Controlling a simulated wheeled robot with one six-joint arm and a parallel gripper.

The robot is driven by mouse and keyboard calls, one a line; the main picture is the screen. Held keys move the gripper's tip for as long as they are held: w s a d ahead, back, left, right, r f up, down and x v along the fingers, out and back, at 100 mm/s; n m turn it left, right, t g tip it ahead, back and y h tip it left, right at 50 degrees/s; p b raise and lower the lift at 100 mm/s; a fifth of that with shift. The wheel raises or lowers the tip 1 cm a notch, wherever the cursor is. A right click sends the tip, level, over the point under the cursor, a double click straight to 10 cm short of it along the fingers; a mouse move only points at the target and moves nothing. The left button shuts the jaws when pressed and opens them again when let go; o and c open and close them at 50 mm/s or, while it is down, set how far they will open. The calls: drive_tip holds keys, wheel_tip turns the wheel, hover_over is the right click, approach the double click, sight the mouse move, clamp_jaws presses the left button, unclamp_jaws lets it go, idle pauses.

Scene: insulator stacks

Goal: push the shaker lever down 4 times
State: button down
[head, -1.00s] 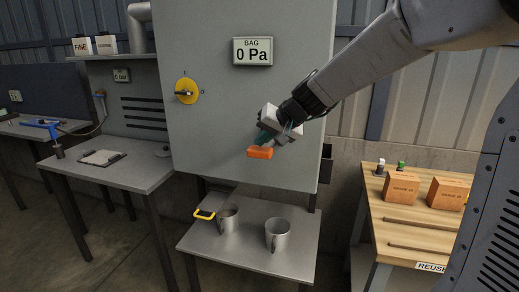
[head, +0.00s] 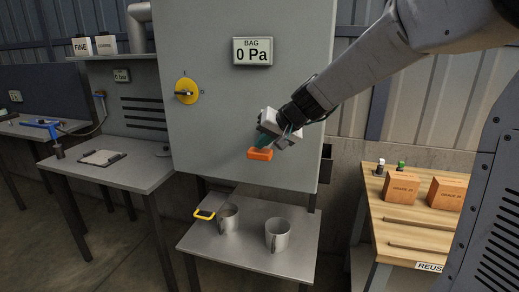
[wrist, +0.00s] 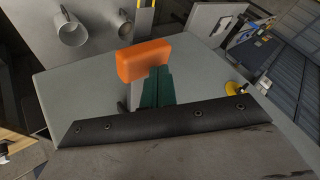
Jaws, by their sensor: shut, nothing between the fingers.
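The shaker lever's orange handle (head: 260,154) sticks out from the lower front of the grey cabinet (head: 225,130). In the wrist view the orange handle (wrist: 145,60) lies just beyond my fingertips. My gripper (head: 263,142) is shut and empty, with its green fingers together. In the head view it is just above the handle, its tips at or very near the handle's top. I cannot tell for sure whether they touch. The shut green fingers (wrist: 158,86) partly hide the grey lever arm behind the handle. The cabinet display (head: 252,51) reads BAG 0 Pa.
A yellow rotary switch (head: 187,91) is on the cabinet's left. Below the lever, a metal table (head: 250,252) bears two metal mugs (head: 278,235) and a yellow-handled thing (head: 205,214). A wooden table (head: 405,225) with orange-brown boxes stands at the right.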

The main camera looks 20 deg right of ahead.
sight(266, 153)
drive_tip(key=shift+s+f, duration=0.1)
drive_tip(key=shift+f, duration=2.15)
idle(1.5)
idle(0.4)
drive_tip(key=shift+r, duration=3.15)
drive_tip(key=shift+r, duration=0.1)
drive_tip(key=shift+r, duration=2.4)
